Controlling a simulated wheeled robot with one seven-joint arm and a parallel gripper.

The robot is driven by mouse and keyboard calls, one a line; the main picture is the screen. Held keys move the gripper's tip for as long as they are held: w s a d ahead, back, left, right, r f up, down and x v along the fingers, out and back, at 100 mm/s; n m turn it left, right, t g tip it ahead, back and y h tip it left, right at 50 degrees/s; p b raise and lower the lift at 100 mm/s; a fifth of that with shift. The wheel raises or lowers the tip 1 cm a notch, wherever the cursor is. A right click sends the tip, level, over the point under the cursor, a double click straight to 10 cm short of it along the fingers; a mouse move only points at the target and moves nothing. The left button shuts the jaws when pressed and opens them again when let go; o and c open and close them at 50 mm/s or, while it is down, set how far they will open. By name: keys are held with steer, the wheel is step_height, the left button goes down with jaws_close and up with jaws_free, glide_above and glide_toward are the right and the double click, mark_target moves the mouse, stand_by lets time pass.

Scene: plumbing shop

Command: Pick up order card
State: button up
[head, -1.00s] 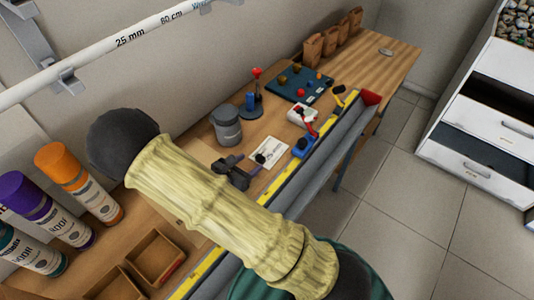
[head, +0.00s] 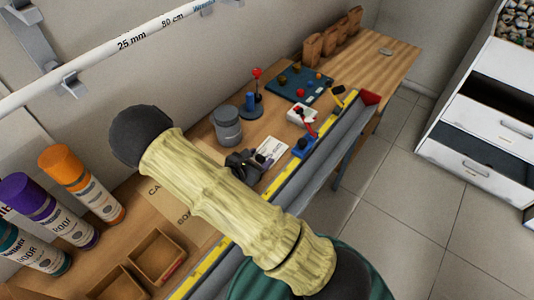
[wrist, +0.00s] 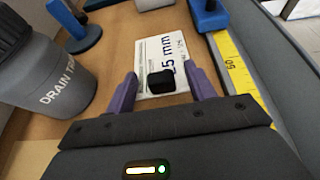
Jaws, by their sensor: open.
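The order card (wrist: 176,47) is a white card with dark print reading "5 mm". It lies flat on the wooden bench in the wrist view, with a small black block (wrist: 161,81) over its near part. The card also shows in the head view (head: 272,148), partly hidden by my gripper. My gripper (wrist: 163,86) is open, its two purple fingers on either side of the card's near end and the black block. I cannot tell whether the fingers touch the card. In the head view my gripper (head: 262,163) is low over the bench at the card's near edge.
A grey drain tub (wrist: 42,70) stands close on the left. A yellow ruler strip (wrist: 237,75) runs along the bench's front edge at right. A blue block (wrist: 209,17) and a blue stand (wrist: 77,28) are beyond the card. Spray cans (head: 80,184) stand at the left.

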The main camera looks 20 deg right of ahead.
steer(key=c, duration=1)
steer(key=shift+r, duration=0.1)
steer(key=shift+c, duration=0.2)
step_height(320, 180, up, 10)
